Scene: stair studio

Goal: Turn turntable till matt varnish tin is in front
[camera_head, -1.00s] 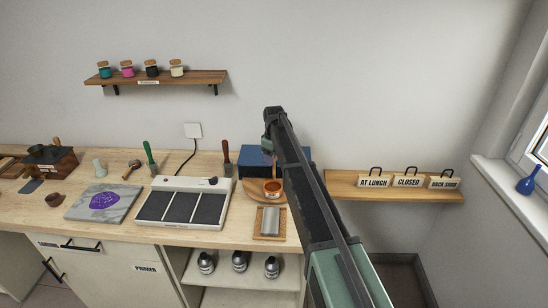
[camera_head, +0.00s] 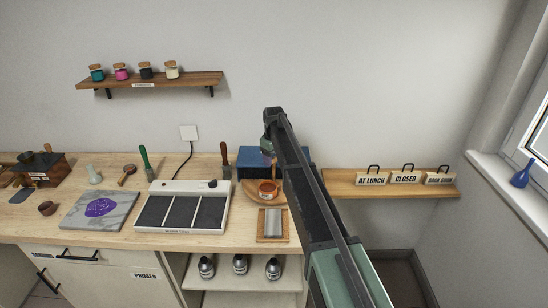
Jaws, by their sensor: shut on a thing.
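The turntable (camera_head: 250,188) is a round wooden board at the back right of the bench, its right side hidden behind my arm. An orange-brown tin (camera_head: 267,190) stands on its visible front part. I cannot read a label on this tin, and no tin that I can name as matt varnish shows. My gripper (camera_head: 273,158) is at the turntable's back, in front of the blue box (camera_head: 250,158). My arm covers most of the fingers. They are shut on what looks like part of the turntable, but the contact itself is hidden.
A framed grey plate (camera_head: 272,224) lies just in front of the turntable. A low shelf with signs (camera_head: 390,188) is on the right.

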